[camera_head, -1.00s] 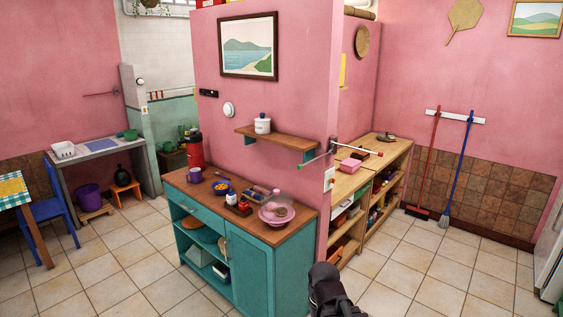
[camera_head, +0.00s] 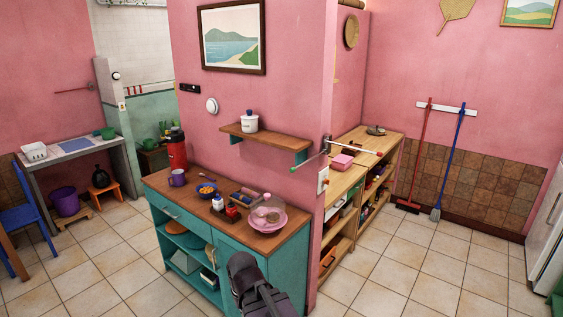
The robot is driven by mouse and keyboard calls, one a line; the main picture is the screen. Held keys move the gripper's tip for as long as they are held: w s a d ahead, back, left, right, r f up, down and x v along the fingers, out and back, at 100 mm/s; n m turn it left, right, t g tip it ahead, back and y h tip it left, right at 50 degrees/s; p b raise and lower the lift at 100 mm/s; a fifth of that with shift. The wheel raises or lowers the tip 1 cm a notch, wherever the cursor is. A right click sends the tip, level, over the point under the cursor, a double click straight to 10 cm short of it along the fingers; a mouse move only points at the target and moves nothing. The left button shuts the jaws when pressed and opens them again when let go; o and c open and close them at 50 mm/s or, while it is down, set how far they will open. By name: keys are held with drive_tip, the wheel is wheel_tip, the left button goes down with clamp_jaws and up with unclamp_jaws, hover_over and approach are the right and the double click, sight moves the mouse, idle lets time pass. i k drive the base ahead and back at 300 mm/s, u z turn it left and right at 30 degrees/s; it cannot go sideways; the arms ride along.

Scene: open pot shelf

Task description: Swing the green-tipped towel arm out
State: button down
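The towel rack's bracket (camera_head: 327,144) is fixed near the end of the pink partition wall. Its thin green-tipped arm (camera_head: 308,161) reaches to the left and slightly down, with the green tip below the right end of the wall shelf. Another thin arm (camera_head: 357,148) with a red tip reaches right, over the wooden counter. The dark end of my arm, where my gripper (camera_head: 245,268) appears to be, is at the bottom centre, in front of the teal cabinet. It looks apart from the towel rack. Its fingers cannot be made out.
The wall shelf (camera_head: 266,138) carries a white lidded pot (camera_head: 250,121). The teal cabinet (camera_head: 230,262) bears a pink plate with a clear dome (camera_head: 267,215), a bowl and a red flask (camera_head: 177,150). A light switch (camera_head: 323,180) is below the rack. Tiled floor (camera_head: 375,270) lies open at right.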

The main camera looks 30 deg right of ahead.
sight(292, 170)
drive_tip(key=z, duration=0.05)
drive_tip(key=i, duration=0.85)
drive_tip(key=z, duration=0.3)
